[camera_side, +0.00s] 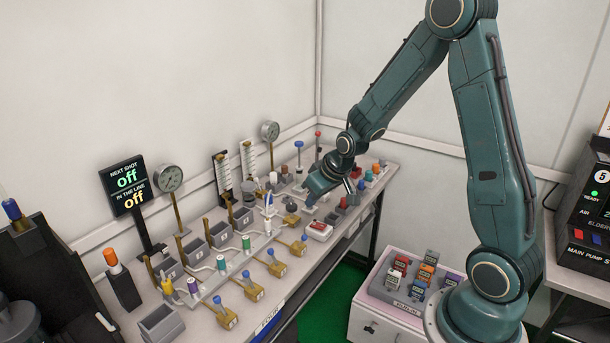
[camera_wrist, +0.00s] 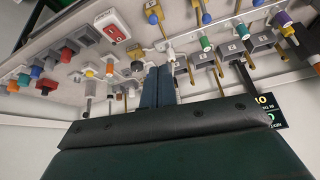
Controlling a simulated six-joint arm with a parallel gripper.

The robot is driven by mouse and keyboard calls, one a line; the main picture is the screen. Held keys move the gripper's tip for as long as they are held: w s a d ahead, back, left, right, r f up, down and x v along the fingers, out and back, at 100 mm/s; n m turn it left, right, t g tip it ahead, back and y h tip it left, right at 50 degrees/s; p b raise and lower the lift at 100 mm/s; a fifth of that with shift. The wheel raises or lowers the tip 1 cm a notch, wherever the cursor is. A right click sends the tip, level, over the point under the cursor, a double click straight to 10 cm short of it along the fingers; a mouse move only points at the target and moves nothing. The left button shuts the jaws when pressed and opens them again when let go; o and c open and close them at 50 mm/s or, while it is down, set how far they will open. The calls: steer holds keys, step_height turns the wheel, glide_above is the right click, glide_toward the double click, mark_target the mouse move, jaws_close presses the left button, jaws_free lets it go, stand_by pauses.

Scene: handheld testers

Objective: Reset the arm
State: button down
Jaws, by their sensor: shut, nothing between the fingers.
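My gripper (camera_side: 309,201) hangs from my teal arm over the far half of the bench, above its back row of fittings. In the wrist view the two blue fingers of my gripper (camera_wrist: 158,86) lie side by side, shut and empty. A red-and-white rocker switch (camera_side: 319,230) sits on the bench just in front of the fingers, apart from them; it also shows in the wrist view (camera_wrist: 115,27). Several handheld testers (camera_side: 427,271) with coloured faces stand in a tray on the low white cabinet, clear of my gripper.
The bench (camera_side: 205,335) carries several grey bins, valves with blue knobs (camera_side: 252,290) and coloured caps. A black sign (camera_side: 128,185) reads off twice. Gauges (camera_side: 168,178) stand at the back. A black pump box (camera_side: 585,215) is at right. Space above the bench is open.

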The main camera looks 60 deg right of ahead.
steer(key=s+a+r+n, duration=0.1)
steer(key=s+a+r, duration=0.4)
steer(key=s+r, duration=0.25)
steer(key=s+a+r+n, duration=0.1)
steer(key=s+a+r, duration=0.4)
steer(key=s+r, duration=0.3)
steer(key=s+a+r, duration=0.2)
steer(key=s, duration=0.6)
steer(key=shift+a+r+y, duration=0.15)
steer(key=shift+r+y, duration=0.15)
steer(key=shift+r, duration=0.1)
